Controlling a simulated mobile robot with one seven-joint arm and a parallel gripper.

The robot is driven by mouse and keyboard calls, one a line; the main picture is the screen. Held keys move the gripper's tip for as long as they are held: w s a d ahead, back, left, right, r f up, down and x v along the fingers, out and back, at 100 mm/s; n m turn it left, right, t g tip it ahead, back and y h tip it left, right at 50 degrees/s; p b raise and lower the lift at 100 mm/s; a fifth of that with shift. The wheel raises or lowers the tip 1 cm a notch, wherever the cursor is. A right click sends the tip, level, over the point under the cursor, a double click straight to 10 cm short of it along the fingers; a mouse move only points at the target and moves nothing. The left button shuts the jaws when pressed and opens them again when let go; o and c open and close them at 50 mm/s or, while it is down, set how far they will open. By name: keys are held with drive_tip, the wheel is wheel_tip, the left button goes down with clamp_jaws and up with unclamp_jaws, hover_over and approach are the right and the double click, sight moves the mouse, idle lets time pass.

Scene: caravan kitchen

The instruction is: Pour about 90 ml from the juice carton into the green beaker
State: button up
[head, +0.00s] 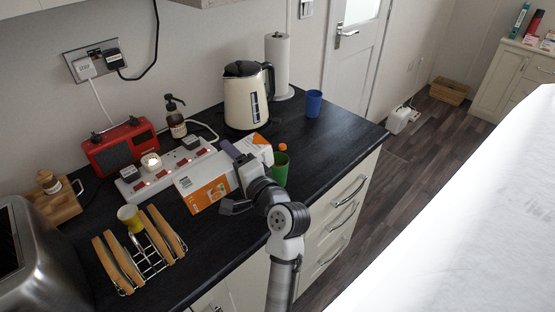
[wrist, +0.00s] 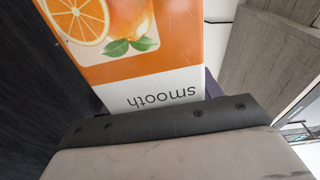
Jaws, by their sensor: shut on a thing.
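The juice carton (head: 207,186) is white and orange, and my gripper (head: 244,172) is shut on it. In the head view the carton is tipped over, its long side sloping up to the right above the counter. Its orange cap (head: 282,147) is at the upper right, over the green beaker (head: 280,172). The beaker stands on the counter just right of my gripper, partly hidden by it. I cannot see a stream of juice or the level in the beaker. In the wrist view the carton's printed side (wrist: 130,50) fills the middle, upside down.
A blue cup (head: 313,103), a cream kettle (head: 247,96) and a paper roll (head: 278,65) stand behind. A white power strip (head: 165,173) and red radio (head: 121,148) lie left.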

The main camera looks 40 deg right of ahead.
drive_tip(key=shift+f+n+b, duration=0.4)
drive_tip(key=shift+r, duration=0.1)
idle(1.2)
